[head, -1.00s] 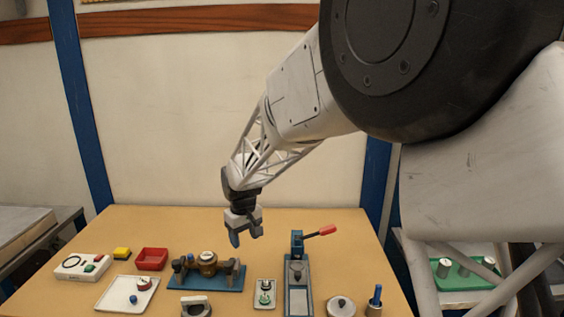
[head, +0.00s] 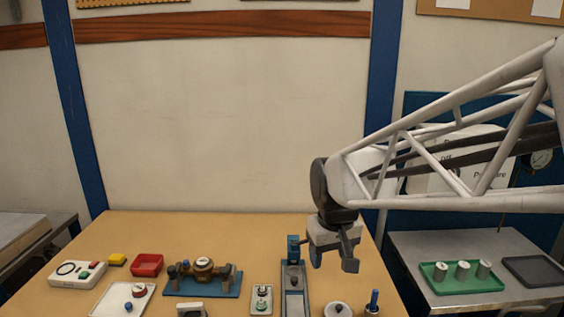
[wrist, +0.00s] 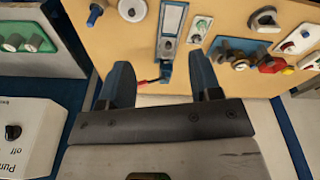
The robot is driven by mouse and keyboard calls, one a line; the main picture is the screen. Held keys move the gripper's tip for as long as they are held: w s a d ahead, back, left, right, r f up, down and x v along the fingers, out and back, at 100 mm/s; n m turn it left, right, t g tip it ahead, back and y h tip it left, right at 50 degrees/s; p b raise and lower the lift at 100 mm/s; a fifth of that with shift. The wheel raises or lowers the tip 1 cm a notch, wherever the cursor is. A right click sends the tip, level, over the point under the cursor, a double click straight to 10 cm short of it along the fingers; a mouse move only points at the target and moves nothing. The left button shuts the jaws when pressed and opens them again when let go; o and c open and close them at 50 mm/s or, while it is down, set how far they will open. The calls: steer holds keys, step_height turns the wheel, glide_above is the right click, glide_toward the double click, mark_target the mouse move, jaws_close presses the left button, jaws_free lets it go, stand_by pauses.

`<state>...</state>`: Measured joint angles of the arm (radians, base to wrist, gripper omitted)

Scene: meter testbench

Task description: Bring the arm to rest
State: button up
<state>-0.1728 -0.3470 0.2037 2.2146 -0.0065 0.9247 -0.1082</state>
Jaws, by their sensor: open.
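My gripper (head: 334,258) hangs at the end of my arm, above the back right part of the wooden bench (head: 270,228). Its two fingers are apart with nothing between them. In the wrist view my gripper (wrist: 164,90) also shows open, with two dark blue fingers. Beyond them is the blue press-like fixture (wrist: 167,60), whose red-ended lever shows between the fingers. In the head view the fixture (head: 293,250) stands just left of my gripper, which partly hides its lever.
On the bench stand a valve body on a blue base (head: 203,275), a red bin (head: 147,265), a yellow block (head: 117,259) and a white button box (head: 77,274). At right, a side table (head: 430,245) holds a green tray (head: 440,285) with metal cylinders.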

steer(key=s+d+m, duration=0.1)
steer(key=s+d, duration=0.2)
steer(key=s, duration=0.3)
steer(key=s+d+m, duration=0.1)
steer(key=s+d, duration=0.1)
steer(key=s, duration=0.4)
steer(key=s+d+f+m+t, duration=0.1)
steer(key=s+d, duration=0.2)
steer(key=s, duration=0.3)
steer(key=shift+d, duration=0.3)
